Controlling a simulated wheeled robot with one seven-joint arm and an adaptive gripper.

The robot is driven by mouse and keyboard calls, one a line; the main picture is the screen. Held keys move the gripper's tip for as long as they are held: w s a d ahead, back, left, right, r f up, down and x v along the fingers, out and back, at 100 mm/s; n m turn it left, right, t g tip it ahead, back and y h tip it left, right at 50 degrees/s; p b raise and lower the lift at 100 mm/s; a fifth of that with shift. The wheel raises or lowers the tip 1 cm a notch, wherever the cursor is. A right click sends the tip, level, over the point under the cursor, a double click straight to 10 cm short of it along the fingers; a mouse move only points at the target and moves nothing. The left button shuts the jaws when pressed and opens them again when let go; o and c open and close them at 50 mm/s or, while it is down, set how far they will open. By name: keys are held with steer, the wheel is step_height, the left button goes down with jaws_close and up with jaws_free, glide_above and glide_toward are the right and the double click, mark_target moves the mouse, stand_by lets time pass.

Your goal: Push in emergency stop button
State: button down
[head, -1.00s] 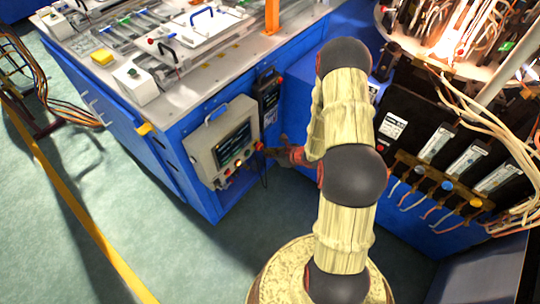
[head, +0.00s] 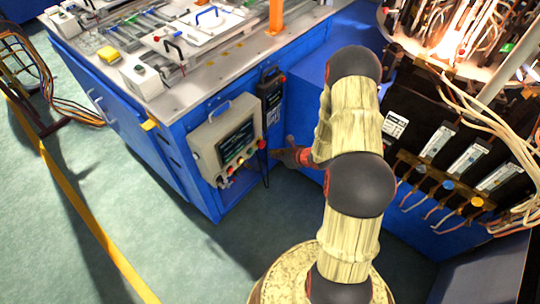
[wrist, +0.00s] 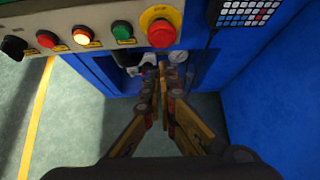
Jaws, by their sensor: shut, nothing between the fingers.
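The emergency stop button is a red mushroom knob (wrist: 161,33) on a yellow round base, at the right end of the panel's control row in the wrist view. In the head view it is a small red spot (head: 262,144) at the right edge of the grey control box (head: 199,143). My gripper (wrist: 161,78) is shut and empty, its fingertips together below the button in the wrist picture. In the head view my gripper (head: 277,153) is just right of the button, seemingly with a small gap. I cannot tell whether the button is pressed in.
Black, red, lit orange and green controls (wrist: 123,32) line the panel left of the button. A black keypad device (head: 270,92) hangs beside the box. A blue cabinet wall (wrist: 262,105) stands close on the right. Green floor (head: 150,215) lies open at left.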

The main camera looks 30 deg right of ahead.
steer(key=p+v, duration=0.3)
steer(key=v, duration=0.7)
steer(key=shift+s+p, duration=0.3)
steer(key=shift+p, duration=0.05)
steer(key=shift+d+f, duration=0.1)
steer(key=shift+f, duration=0.05)
